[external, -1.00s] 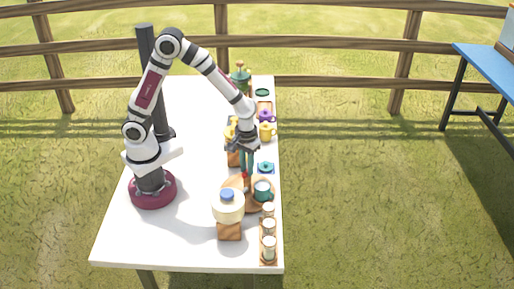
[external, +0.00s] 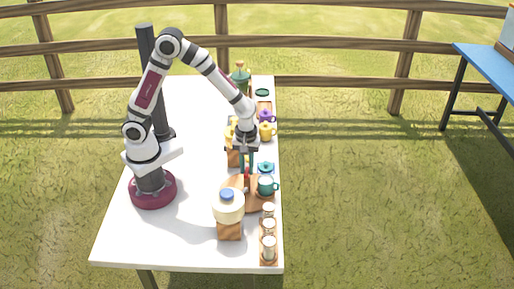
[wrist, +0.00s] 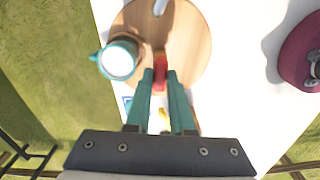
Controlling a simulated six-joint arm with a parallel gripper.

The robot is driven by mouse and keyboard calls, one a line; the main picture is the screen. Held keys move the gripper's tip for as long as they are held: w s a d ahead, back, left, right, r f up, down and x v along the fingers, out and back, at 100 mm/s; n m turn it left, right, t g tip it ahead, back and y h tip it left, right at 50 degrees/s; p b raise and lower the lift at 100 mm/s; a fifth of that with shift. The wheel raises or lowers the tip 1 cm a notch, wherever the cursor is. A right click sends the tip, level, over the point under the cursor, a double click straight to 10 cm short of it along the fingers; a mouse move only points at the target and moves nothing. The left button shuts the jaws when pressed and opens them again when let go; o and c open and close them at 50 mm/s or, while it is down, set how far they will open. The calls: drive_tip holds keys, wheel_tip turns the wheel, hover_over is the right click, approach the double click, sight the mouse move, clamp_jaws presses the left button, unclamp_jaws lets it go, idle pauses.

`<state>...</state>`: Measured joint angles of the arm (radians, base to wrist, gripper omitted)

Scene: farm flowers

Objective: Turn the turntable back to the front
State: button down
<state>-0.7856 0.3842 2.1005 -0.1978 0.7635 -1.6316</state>
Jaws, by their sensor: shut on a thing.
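The turntable is a round wooden disc (external: 257,207) near the right edge of the white table; it also fills the top middle of the wrist view (wrist: 192,42). A red upright peg (wrist: 160,68) stands at the disc's rim. My gripper (wrist: 161,76) points down with its teal fingers closed around the red peg. In the external view my gripper (external: 247,171) is at the disc's far side.
A cream jar with a blue lid (external: 228,205) on a wooden block stands close left of the turntable. A rack of small jars (external: 269,228) is in front. A blue-teal lidded pot (external: 266,168), a yellow teapot (external: 267,131) and a purple pot (external: 265,116) stand behind.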

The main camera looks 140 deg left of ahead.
drive_tip(key=shift+n, duration=0.8)
drive_tip(key=c, duration=0.8)
unclamp_jaws()
wheel_tip(320, 180, up, 16)
drive_tip(key=shift+f, duration=0.1)
